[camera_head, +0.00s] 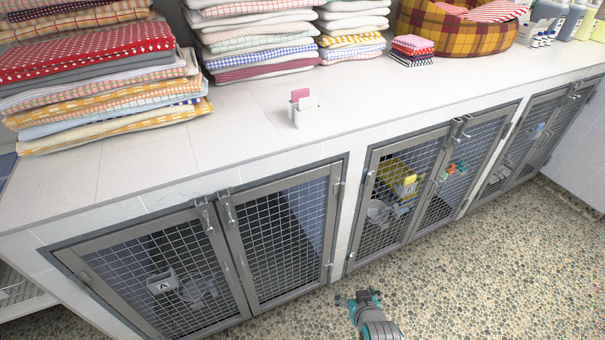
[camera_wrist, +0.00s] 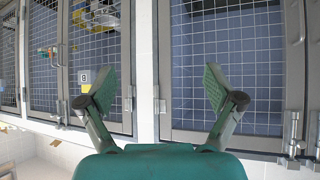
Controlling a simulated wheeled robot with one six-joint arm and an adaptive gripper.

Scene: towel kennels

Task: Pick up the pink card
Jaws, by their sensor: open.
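The pink card (camera_head: 299,94) stands upright in a small white holder (camera_head: 306,112) on the white tiled counter, near the middle of the camera_head view. My gripper (camera_head: 357,298) is low in front of the kennel doors, well below the counter and apart from the card. In the wrist view my gripper (camera_wrist: 156,88) has its two green fingers spread apart with nothing between them. The card and its holder do not show in the wrist view.
Stacks of folded towels (camera_head: 100,80) stand on the counter at left, with more stacks (camera_head: 255,40) behind the card. A plaid pet bed (camera_head: 455,30) and bottles (camera_head: 545,20) are at right. Mesh kennel doors (camera_head: 285,235) with protruding latches are below. The counter around the holder is clear.

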